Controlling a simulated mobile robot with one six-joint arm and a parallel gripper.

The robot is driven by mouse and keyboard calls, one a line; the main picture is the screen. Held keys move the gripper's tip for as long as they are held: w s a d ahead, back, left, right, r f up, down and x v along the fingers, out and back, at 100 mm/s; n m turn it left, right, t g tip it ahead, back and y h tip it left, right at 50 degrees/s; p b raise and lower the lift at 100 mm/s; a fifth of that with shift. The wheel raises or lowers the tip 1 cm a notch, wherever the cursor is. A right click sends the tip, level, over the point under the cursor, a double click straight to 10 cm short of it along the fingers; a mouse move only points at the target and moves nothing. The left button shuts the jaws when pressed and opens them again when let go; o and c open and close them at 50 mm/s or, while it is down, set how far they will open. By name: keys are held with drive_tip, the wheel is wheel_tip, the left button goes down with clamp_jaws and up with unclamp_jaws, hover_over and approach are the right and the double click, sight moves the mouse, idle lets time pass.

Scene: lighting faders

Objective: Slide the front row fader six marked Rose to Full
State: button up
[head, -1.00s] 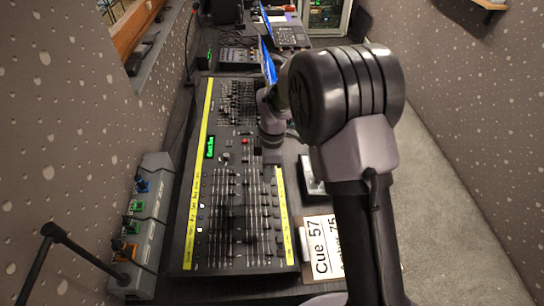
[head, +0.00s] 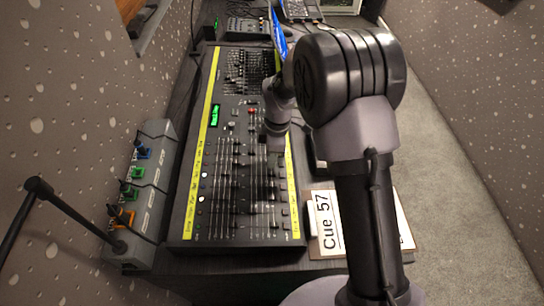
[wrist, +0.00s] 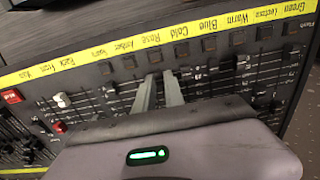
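The lighting console (head: 185,225) lies along the desk in the head view, with rows of faders between yellow label strips. In the wrist view its label strip (wrist: 95,62) crosses the top, lettering tilted, and includes the word Rose (wrist: 150,40) between Cold and Amber. My gripper (wrist: 159,76) points at the panel just below the Rose label and its dark button. I cannot make out the Rose fader's cap, which the fingers or gripper body may hide.
Neighbouring fader caps stand on both sides of the fingers. A red button (wrist: 12,96) and white knobs (wrist: 62,100) are at the left of the wrist view. A grey box with coloured plugs (head: 145,205) stands left of the console. A Cue 57 card (head: 326,222) lies right.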

sight(251, 165)
clamp_jaws()
drive_tip(key=shift+a+r+p, duration=0.15)
drive_tip(key=shift+a+p, duration=0.1)
drive_tip(key=shift+a, duration=1.25)
drive_tip(key=shift+a+r+p, duration=0.1)
drive_tip(key=shift+a+p, duration=0.15)
drive_tip(key=shift+a, duration=1.25)
drive_tip(key=shift+o, duration=1.5)
unclamp_jaws()
drive_tip(key=shift+r, duration=0.1)
wheel_tip(251, 165, up, 3)
drive_tip(key=shift+f+p, duration=0.2)
drive_tip(key=shift+p, duration=0.9)
drive_tip(key=shift+f, duration=0.1)
